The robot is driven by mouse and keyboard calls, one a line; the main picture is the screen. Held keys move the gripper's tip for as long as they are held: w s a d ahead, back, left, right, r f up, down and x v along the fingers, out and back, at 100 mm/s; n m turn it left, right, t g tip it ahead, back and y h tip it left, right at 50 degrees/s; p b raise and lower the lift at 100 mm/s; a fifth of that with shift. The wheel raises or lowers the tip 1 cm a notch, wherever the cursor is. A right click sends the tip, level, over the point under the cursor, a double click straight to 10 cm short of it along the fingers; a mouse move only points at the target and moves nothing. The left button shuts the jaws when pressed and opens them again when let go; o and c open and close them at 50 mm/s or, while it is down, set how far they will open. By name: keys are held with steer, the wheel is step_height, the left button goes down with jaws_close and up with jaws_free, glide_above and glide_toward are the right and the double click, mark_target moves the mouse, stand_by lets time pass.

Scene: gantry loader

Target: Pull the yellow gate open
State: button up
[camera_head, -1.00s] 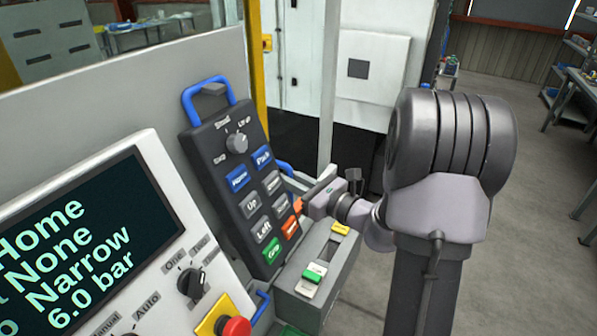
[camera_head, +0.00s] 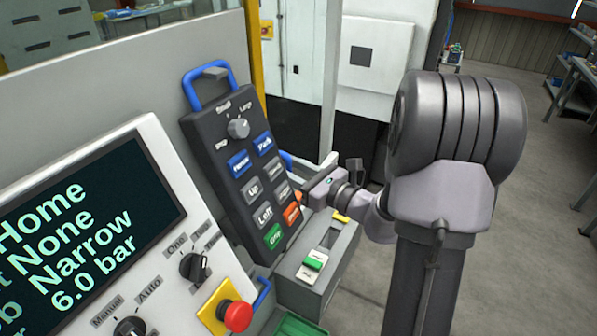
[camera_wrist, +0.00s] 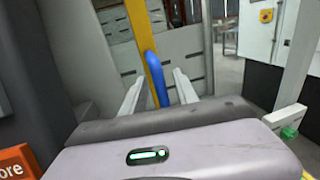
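The yellow gate shows as an upright yellow post (camera_head: 257,50) behind the control panel; it also shows in the wrist view (camera_wrist: 150,40). A blue handle (camera_wrist: 158,84) stands upright along the post. In the head view only a small part of the handle (camera_head: 286,159) shows past the keypad. My gripper (camera_wrist: 159,76) is open, with its two pale fingers on either side of the handle in the wrist view. I cannot tell whether they touch it. In the head view my gripper (camera_head: 320,182) is beside the keypad's right edge, and its fingertips are mostly hidden.
The black keypad (camera_head: 215,150) with a blue top loop is close on the left of my gripper. A grey switch box (camera_head: 318,275) is below it, and a red emergency button (camera_head: 236,315) is lower left. A pale upright post (camera_head: 331,80) stands behind. Open floor (camera_head: 540,150) is to the right.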

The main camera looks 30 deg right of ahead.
steer(key=v, duration=1.7)
